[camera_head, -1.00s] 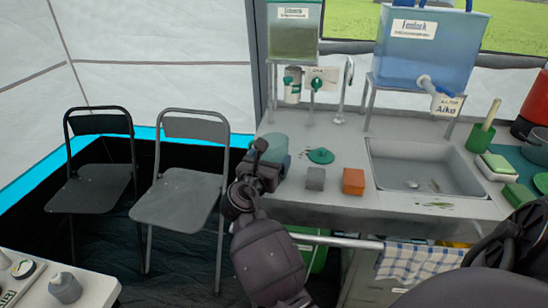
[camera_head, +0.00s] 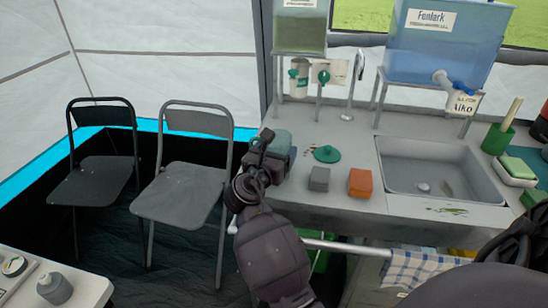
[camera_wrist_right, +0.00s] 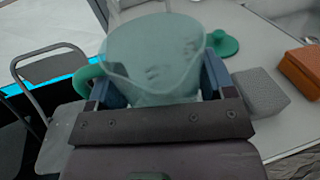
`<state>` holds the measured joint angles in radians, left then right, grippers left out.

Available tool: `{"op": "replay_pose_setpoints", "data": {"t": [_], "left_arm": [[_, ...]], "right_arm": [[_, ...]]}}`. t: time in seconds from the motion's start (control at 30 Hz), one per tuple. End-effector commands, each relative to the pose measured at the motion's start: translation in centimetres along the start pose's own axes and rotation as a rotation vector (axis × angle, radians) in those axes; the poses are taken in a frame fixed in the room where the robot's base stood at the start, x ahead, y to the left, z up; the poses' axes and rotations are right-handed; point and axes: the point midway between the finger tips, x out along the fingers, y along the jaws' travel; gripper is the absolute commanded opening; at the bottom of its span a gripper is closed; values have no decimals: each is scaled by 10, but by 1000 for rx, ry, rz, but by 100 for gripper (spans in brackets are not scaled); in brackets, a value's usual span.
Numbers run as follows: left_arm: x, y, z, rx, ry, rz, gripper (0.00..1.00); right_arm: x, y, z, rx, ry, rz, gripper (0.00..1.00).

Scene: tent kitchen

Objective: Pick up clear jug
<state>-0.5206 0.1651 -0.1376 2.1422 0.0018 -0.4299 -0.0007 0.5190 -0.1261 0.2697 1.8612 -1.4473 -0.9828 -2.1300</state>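The clear jug (camera_head: 280,142) is see-through with a greenish tint and stands near the left end of the counter. In the right wrist view the jug (camera_wrist_right: 155,58) is upright, its wide mouth toward the top, with a green handle on its left. My right gripper (camera_head: 269,152) is at the jug. In the wrist view its fingers (camera_wrist_right: 160,80) lie on either side of the jug body, close against it. Whether they press on it does not show. My left gripper is not in view.
A green lid (camera_head: 327,154), a grey block (camera_head: 319,179) and an orange block (camera_head: 360,183) lie right of the jug. The sink (camera_head: 440,172) is further right. A water tank on a stand (camera_head: 445,42) is behind. Two folding chairs (camera_head: 182,195) stand left.

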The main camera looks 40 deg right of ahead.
Motion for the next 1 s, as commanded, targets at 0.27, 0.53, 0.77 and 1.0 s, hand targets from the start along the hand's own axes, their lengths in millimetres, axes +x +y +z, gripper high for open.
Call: {"op": "replay_pose_setpoints", "data": {"t": [0.27,0.53,0.77,1.0], "left_arm": [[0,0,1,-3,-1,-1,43],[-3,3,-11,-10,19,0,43],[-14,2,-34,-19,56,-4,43],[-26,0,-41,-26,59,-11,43]], "right_arm": [[0,0,0,0,0,0,48],[0,0,18,5,-3,0,48],[0,-2,73,15,-8,0,48],[0,-3,135,13,-7,0,48]]}}
